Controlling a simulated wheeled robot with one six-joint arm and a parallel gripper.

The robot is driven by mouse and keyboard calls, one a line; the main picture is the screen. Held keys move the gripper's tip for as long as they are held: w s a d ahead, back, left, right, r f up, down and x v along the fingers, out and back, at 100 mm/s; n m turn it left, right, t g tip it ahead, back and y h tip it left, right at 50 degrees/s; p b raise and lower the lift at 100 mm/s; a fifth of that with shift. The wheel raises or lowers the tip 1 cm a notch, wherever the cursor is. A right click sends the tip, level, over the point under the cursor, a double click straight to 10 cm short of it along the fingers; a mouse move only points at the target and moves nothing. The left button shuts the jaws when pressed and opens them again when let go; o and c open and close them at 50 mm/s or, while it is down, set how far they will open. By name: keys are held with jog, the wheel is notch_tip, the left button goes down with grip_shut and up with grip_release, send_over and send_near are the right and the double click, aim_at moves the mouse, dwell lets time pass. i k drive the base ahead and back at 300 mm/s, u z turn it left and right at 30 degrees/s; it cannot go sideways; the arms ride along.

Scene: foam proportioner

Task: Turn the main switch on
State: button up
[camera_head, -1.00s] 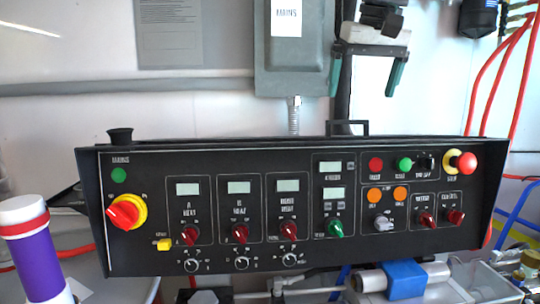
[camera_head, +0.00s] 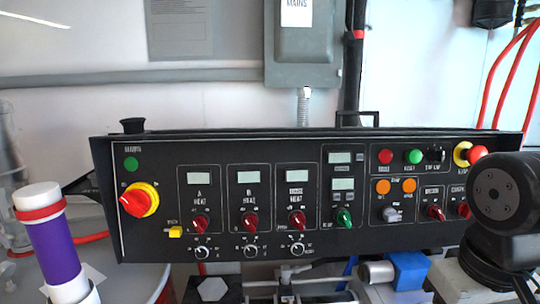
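The black control panel (camera_head: 215,245) spans the middle of the view. At its left end is a large red rotary switch on a yellow round base (camera_head: 139,200), its red handle angled toward the left. A green round lamp or button (camera_head: 131,164) sits above it, under a label too blurred to read surely. A grey box labelled "MAINS" (camera_head: 299,60) is on the wall above the panel. My gripper is out of view. A dark part of my arm shows at the lower right and covers the panel's lower right corner.
The panel also carries several small red knobs, one green knob (camera_head: 344,218), and a red mushroom button (camera_head: 477,153). A purple and white cylinder (camera_head: 56,250) stands at the left front. Red hoses (camera_head: 510,75) hang at the right.

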aim_at(137, 201)
jog(key=k, duration=1.15)
jog(key=u, duration=0.75)
jog(key=i, duration=0.85)
jog(key=z, duration=0.1)
